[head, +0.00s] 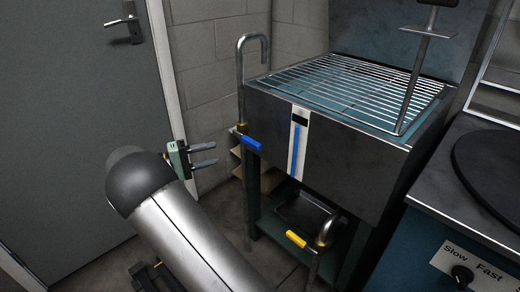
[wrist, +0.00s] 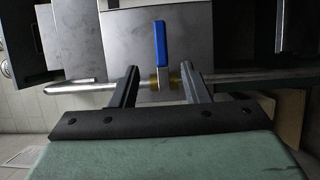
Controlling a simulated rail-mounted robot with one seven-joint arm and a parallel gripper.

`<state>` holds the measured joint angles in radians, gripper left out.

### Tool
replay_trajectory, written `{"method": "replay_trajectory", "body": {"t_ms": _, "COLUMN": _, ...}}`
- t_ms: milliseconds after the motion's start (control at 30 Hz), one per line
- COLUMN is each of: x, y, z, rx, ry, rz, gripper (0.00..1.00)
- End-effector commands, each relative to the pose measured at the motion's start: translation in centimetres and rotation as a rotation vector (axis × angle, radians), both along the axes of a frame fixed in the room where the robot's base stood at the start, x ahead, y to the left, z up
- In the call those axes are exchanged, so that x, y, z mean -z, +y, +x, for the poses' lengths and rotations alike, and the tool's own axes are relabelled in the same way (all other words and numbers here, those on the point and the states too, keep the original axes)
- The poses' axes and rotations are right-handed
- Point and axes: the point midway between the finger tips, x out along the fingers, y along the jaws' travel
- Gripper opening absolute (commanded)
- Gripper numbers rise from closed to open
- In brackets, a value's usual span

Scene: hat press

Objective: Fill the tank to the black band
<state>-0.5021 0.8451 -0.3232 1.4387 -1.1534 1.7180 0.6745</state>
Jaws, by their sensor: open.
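The tank (head: 330,150) is a dark metal box with a wire rack on top. Its front has a white gauge strip (head: 304,140) with a blue column (head: 296,150) below a black band (head: 300,118); the column's top looks just under the band. A blue valve handle (head: 251,143) sits on the inlet pipe (head: 241,90). In the wrist view the blue handle (wrist: 159,43) points up, crosswise to the pipe (wrist: 80,88). My gripper (head: 216,154) is open and empty, left of the handle and apart from it. In the wrist view its fingers (wrist: 159,72) frame the brass valve body.
A yellow valve handle (head: 296,239) is on a lower pipe beneath the tank, near a dark tray (head: 305,212). A T-shaped metal post (head: 417,75) stands at the tank's right. A counter with a Slow/Fast dial (head: 461,275) is at right. A grey door (head: 60,120) is at left.

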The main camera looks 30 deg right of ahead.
Motion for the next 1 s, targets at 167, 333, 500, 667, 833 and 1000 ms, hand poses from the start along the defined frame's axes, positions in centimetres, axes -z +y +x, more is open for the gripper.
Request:
{"method": "replay_trajectory", "body": {"t_ms": 167, "x": 0.2, "y": -3.7, "z": -0.5, "rx": 0.006, "ry": 0.001, "rz": 0.002, "gripper": 0.42}}
{"method": "replay_trajectory", "body": {"t_ms": 333, "x": 0.2, "y": -7.4, "z": -0.8, "rx": 0.005, "ry": 0.001, "rz": 0.003, "gripper": 0.42}}
{"method": "replay_trajectory", "body": {"t_ms": 500, "x": 0.3, "y": -11.1, "z": -1.2, "rx": 0.005, "ry": 0.002, "rz": 0.004, "gripper": 0.42}}
{"method": "replay_trajectory", "body": {"t_ms": 667, "x": 0.2, "y": -13.8, "z": -1.4, "rx": 0.004, "ry": 0.002, "rz": 0.005, "gripper": 0.42}}
{"method": "replay_trajectory", "body": {"t_ms": 833, "x": 0.1, "y": -15.5, "z": -1.5, "rx": 0.002, "ry": 0.003, "rz": 0.004, "gripper": 0.42}}
{"method": "replay_trajectory", "body": {"t_ms": 1000, "x": 0.0, "y": -16.0, "z": -1.6, "rx": 0.001, "ry": 0.003, "rz": 0.004, "gripper": 0.42}}
